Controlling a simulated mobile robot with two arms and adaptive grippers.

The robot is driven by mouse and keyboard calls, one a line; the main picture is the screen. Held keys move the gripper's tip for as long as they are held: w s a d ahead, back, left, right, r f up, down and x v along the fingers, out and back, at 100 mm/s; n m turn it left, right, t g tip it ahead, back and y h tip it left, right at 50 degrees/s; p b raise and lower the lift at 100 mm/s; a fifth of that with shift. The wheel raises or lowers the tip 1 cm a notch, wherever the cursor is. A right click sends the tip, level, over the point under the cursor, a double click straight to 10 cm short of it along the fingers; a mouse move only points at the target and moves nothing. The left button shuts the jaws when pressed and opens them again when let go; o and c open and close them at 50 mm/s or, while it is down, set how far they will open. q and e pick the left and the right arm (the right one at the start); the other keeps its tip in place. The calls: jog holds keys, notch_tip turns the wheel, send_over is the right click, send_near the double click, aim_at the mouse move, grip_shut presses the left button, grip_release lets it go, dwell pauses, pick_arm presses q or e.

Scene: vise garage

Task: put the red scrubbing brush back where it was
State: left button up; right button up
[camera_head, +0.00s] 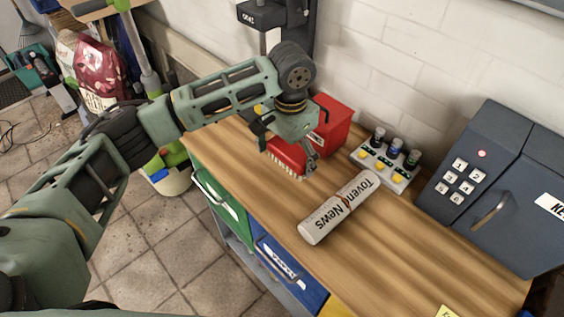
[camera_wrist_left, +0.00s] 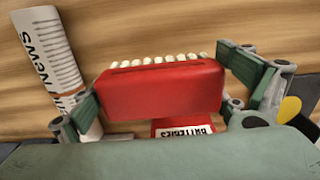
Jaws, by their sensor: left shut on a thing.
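The red scrubbing brush (camera_head: 286,158) with pale bristles is held by my left gripper (camera_head: 291,148) over the wooden workbench top (camera_head: 250,180). In the left wrist view the brush (camera_wrist_left: 160,90) lies between the two fingers of my left gripper (camera_wrist_left: 163,88), one finger at each end. Its bristles show along the far edge. I cannot tell whether the bristles touch the wood. The gripper partly hides the brush in the head view. My right gripper is not in view.
A red box (camera_head: 333,123) stands right behind the brush; its "BATTERIES" label shows in the wrist view (camera_wrist_left: 184,131). A rolled newspaper (camera_head: 338,207) lies to the right. A tray with jars (camera_head: 388,165) and a grey safe (camera_head: 490,180) stand farther right.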

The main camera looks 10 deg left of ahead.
aim_at(282, 147)
pick_arm(q)
jog(key=shift+w+a+f, duration=0.2)
jog(key=shift+a+f, duration=0.2)
jog(key=shift+a, duration=0.2)
jog(key=shift+a+f, duration=0.15)
jog(key=shift+a, duration=0.05)
notch_tip(282, 147, down, 4)
jog(key=shift+f+p, duration=0.1)
jog(key=shift+p, duration=0.4)
jog(key=o, duration=0.9)
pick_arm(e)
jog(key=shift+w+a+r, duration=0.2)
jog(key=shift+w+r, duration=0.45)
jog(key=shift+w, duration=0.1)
pick_arm(q)
notch_tip(282, 147, up, 12)
jog(key=shift+r+b, duration=0.1)
jog(key=shift+b, duration=0.85)
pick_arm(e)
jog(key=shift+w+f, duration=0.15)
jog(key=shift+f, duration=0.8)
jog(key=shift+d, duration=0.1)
